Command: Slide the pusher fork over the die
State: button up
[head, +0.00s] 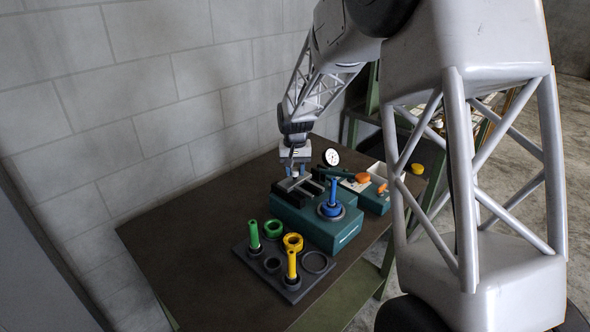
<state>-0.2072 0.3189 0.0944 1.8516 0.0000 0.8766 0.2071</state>
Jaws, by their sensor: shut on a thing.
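A teal press block (311,229) stands on the table. A blue upright piece on a round grey seat, seemingly the die (332,206), is on its right part. A dark fork-like piece with pale bars, seemingly the pusher fork (290,187), lies at the block's left end, beside and apart from the blue piece. My gripper (295,173) points down over that dark piece and is shut on it, seemingly at its upper part. The fingertips and the exact grip are too small to make out.
A dark tray (291,293) in front holds green and yellow pins and rings. A white dial gauge (331,157) stands behind the block. A teal bin (375,203) with orange-topped items is at right. The wall (130,100) is close behind. The table's left part is clear.

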jog(key=shift+s+d, duration=2.8)
grip_shut()
jog(key=o, duration=1.1)
grip_release()
jog(key=shift+d, duration=0.1)
jog(key=shift+r, duration=3.9)
jog(key=shift+s+r, duration=0.1)
